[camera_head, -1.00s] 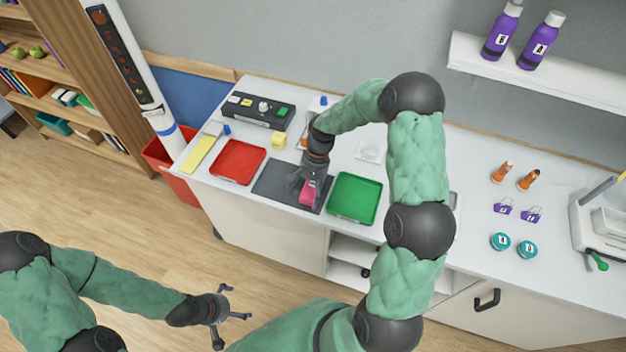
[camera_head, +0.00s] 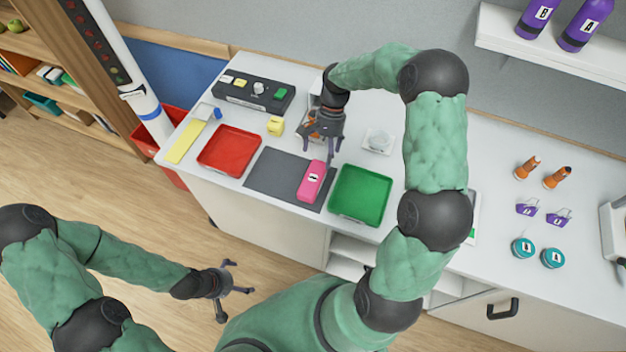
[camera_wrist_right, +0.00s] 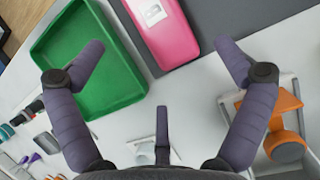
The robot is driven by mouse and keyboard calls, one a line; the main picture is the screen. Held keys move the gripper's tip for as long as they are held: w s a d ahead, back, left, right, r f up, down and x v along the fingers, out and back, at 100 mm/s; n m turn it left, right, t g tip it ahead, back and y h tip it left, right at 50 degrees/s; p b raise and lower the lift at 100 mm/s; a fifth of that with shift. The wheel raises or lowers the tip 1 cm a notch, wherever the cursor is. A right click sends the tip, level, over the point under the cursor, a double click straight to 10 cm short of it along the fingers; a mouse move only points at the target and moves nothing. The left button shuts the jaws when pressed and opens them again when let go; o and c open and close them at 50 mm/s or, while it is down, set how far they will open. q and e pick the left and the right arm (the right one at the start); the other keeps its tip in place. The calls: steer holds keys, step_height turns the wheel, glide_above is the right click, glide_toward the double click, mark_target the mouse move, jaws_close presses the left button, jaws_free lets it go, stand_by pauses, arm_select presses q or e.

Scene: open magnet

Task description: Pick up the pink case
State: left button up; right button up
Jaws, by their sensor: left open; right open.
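The pink case (camera_head: 313,182) lies on the right part of the dark grey mat (camera_head: 270,172), with a white label on its top. It also shows at the top of the right wrist view (camera_wrist_right: 172,35), beyond my fingers. My right gripper (camera_head: 322,150) is open and empty, just behind the case and apart from it. In the right wrist view the spread fingers (camera_wrist_right: 160,80) hold nothing. My left gripper (camera_head: 240,290) is open and empty, over the floor in front of the counter.
A red tray (camera_head: 229,151) lies left of the mat and a green tray (camera_head: 361,195) right of it. A yellow block (camera_head: 275,126) and a black control box (camera_head: 254,92) stand behind. An orange and grey device (camera_wrist_right: 284,140) is close to my right fingers.

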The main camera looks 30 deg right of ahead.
mark_target(321, 169)
steer(key=shift+b+x, duration=0.4)
steer(key=shift+x, duration=2.5)
steer(key=shift+d, duration=0.1)
steer(key=shift+c, duration=0.3)
steer(key=shift+w, duration=0.1)
steer(key=c, duration=1.1)
